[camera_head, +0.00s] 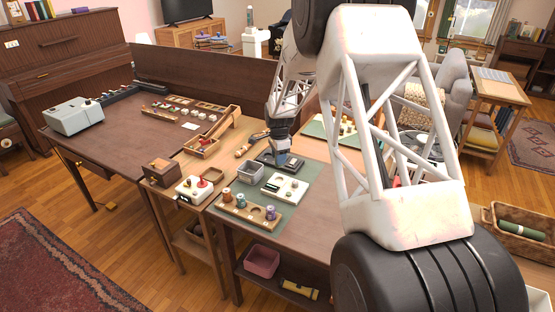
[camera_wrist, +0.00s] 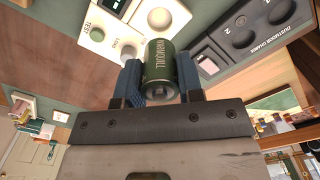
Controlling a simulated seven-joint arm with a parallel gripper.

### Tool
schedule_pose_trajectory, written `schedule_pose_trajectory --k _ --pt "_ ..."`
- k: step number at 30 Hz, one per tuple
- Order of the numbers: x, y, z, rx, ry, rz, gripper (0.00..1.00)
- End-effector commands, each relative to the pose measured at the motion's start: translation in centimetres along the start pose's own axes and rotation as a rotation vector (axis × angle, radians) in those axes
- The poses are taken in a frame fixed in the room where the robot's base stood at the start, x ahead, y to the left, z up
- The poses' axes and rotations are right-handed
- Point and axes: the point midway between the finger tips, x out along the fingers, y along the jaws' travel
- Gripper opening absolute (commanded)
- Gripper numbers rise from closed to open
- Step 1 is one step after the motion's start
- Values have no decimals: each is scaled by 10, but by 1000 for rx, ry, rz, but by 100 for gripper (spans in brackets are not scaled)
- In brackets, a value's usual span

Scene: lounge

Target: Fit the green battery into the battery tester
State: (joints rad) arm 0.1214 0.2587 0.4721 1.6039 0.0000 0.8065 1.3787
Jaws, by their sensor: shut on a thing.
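My gripper (camera_head: 282,158) is shut on the green battery (camera_wrist: 160,62), which is gripped between its two blue fingers in the wrist view. The battery's printed label faces the camera and one metal end points toward the wrist. In the head view I cannot make the battery out. The battery tester (camera_head: 277,190) is a white box on the green mat, in front of my gripper. In the wrist view the tester (camera_wrist: 112,38) shows at the upper left, with a TEST label and round features. The battery's far end appears near the tester's edge; I cannot tell whether they touch.
A dark charger (camera_head: 266,161) lies beside the tester, also in the wrist view (camera_wrist: 225,52). A white device with a red knob (camera_head: 192,189) is at the left.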

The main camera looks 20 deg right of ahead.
Motion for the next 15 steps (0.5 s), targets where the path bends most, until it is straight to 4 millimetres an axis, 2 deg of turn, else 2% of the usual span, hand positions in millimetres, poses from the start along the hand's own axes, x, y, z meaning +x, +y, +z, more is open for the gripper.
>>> schedule_pose_trajectory --k 15 --pt "6 0 0 0 0 1 8"
